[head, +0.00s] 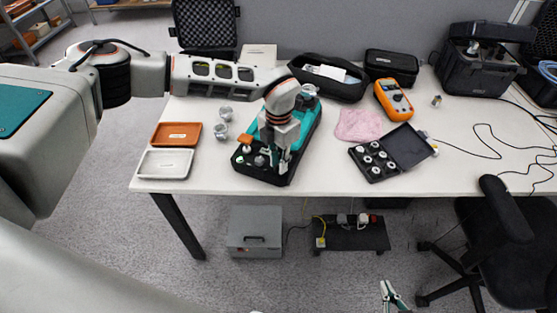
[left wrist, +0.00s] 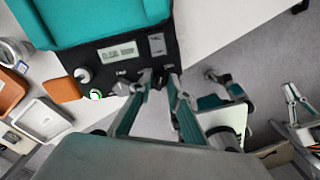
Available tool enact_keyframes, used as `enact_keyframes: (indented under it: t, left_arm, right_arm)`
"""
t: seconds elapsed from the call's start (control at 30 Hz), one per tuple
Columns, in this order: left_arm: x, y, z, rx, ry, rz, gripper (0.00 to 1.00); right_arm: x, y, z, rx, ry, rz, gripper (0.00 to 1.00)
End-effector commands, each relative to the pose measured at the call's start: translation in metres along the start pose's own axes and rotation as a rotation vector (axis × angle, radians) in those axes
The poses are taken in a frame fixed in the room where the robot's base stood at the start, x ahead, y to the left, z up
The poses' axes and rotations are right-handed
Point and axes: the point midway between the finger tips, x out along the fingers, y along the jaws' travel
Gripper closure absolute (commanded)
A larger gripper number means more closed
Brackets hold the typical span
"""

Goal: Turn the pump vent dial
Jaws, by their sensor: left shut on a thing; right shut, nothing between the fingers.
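The pump (head: 304,133) is a teal case with a black front panel near the table's front edge. In the left wrist view its teal body (left wrist: 95,18) is at the top, with a small display (left wrist: 118,54), a white knob (left wrist: 83,75) and a green-lit knob (left wrist: 95,94) on the panel. My left gripper (head: 277,169) points down at the panel's right part. In the left wrist view its fingers (left wrist: 158,80) are shut on a small dark part, apparently a dial, mostly hidden between them. My right gripper (head: 388,288) is shut and empty, low in front of the table.
Orange (head: 177,134) and white (head: 165,163) trays lie left of the pump, beside metal cylinders (head: 221,121). To the right are a pink cloth (head: 358,125), an open black case (head: 405,150) and an orange meter (head: 393,99). A black chair (head: 510,240) stands front right.

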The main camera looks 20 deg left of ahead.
Motion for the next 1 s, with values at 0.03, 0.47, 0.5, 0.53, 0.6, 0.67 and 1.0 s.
enact_keyframes:
  t: [0.03,0.47,0.5,0.53,0.6,0.67,1.0]
  left_arm:
    - [-0.0009,-0.0001,0.0001,0.04,0.0,0.001,1.0]
    - [-0.0006,-0.0007,0.0,0.314,0.0,0.001,1.0]
    - [-0.0005,-0.0007,-0.0001,0.328,0.0,0.001,1.0]
    - [-0.0005,-0.0008,-0.0001,0.339,0.0,0.001,1.0]
    - [-0.0004,-0.0008,-0.0002,0.356,0.001,0.001,1.0]
    - [-0.0004,-0.0009,-0.0002,0.368,0.001,0.001,1.0]
    - [-0.0002,-0.001,-0.0001,0.386,0.0,0.001,1.0]
  right_arm:
    - [-0.0008,0.0002,-0.0015,0.0,0.001,0.0,1.0]
    - [-0.0028,0.001,-0.006,0.0,0.004,0.001,1.0]
    - [-0.0028,0.001,-0.0061,0.0,0.004,0.001,1.0]
    - [-0.0029,0.0011,-0.0062,0.0,0.004,0.001,1.0]
    - [-0.003,0.0011,-0.0064,0.0,0.004,0.001,1.0]
    - [-0.003,0.0011,-0.0065,0.0,0.004,0.001,1.0]
    - [-0.0031,0.0011,-0.0063,0.0,0.004,0.001,1.0]
